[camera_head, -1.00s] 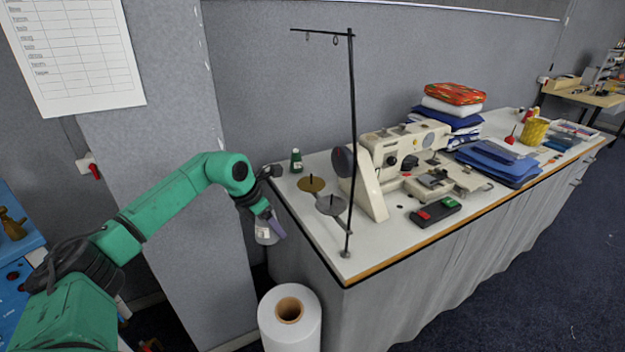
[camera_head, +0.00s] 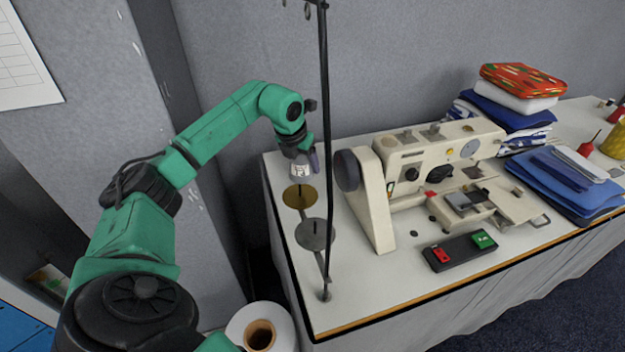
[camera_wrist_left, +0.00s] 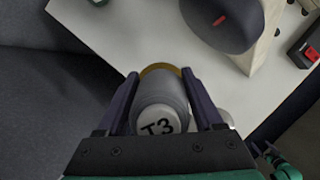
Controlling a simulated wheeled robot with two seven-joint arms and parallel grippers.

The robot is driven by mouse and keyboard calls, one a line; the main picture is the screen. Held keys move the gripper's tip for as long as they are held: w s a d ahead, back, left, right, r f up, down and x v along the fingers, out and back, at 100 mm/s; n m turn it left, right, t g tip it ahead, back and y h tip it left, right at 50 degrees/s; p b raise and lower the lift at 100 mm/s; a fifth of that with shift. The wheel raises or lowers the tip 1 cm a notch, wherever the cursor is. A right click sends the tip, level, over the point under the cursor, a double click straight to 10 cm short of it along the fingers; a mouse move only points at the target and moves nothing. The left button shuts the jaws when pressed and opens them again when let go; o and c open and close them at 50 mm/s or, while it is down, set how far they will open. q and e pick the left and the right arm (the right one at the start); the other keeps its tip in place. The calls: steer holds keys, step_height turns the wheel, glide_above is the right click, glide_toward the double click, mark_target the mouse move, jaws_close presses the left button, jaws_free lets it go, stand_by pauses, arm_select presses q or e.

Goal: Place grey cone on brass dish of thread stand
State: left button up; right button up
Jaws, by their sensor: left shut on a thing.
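The grey cone (camera_head: 299,171) is held in my left gripper (camera_head: 304,164), just above the brass dish in the head view. In the left wrist view the cone (camera_wrist_left: 162,92), its end marked T3, sits between the two fingers of the left gripper (camera_wrist_left: 158,90). The brass dish (camera_head: 298,199) of the thread stand (camera_head: 325,140) is bare in the head view. In the left wrist view, only its rim (camera_wrist_left: 160,68) shows past the cone. I cannot tell whether the cone touches the dish's pin.
A grey dish (camera_head: 315,236) lies in front of the brass one, and the stand's black pole rises beside it. The cream sewing machine (camera_head: 400,180) is close on the right. A red-and-green switch box (camera_head: 460,250) and folded blue cloths (camera_head: 565,180) lie farther right.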

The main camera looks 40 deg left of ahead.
mark_target(295, 169)
arm_select(q)
steer(key=shift+s+a+f+p, duration=0.1)
steer(key=shift+s+f+p, duration=0.3)
steer(key=shift+s+f, duration=0.7)
steer(key=shift+f, duration=0.9)
steer(key=shift+p+x, duration=0.4)
steer(key=shift+x, duration=0.45)
steer(key=shift+w+f, duration=0.35)
steer(key=shift+f, duration=0.1)
steer(key=shift+s, duration=0.2)
steer(key=o, duration=1.6)
steer(key=shift+c, duration=0.2)
steer(key=shift+r, duration=0.3)
steer(key=b+v, duration=0.2)
steer(key=v, duration=0.9)
steer(key=shift+s+b, duration=0.1)
steer(key=shift+b, duration=0.3)
steer(key=shift+s+r, duration=0.1)
steer(key=shift+r, duration=0.2)
arm_select(e)
steer(key=s, duration=0.2)
steer(key=shift+s+d+f, duration=0.1)
steer(key=shift+s+f, duration=0.25)
steer(key=shift+s, duration=0.05)
